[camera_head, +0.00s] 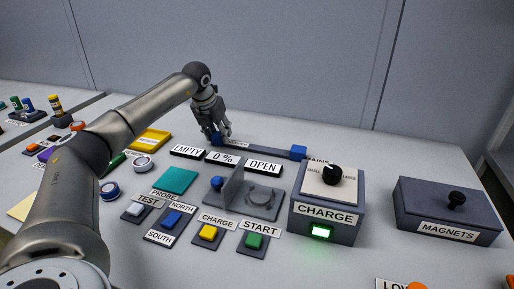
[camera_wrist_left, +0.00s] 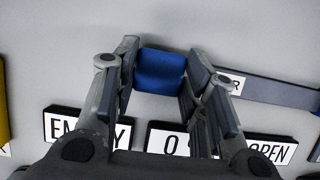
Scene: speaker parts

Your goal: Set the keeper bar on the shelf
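A long dark bar (camera_head: 262,148) with a blue block at each end lies at the back of the table; I take it for the keeper bar. Its white label is partly hidden and shows only a final R in the left wrist view. My left gripper (camera_head: 218,137) is down at the bar's left blue end. In the left wrist view its fingers (camera_wrist_left: 162,75) stand on either side of the blue block (camera_wrist_left: 162,70), close to its edges; I cannot tell whether they press on it. I cannot make out a separate shelf. My right gripper is not in view.
EMPTY, 0 % and OPEN signs (camera_head: 226,159) stand just in front of the bar. A grey fixture with an upright plate (camera_head: 258,200), the CHARGE box (camera_head: 326,205) with a green light, and the MAGNETS box (camera_head: 447,212) are nearby. Several buttons sit in front.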

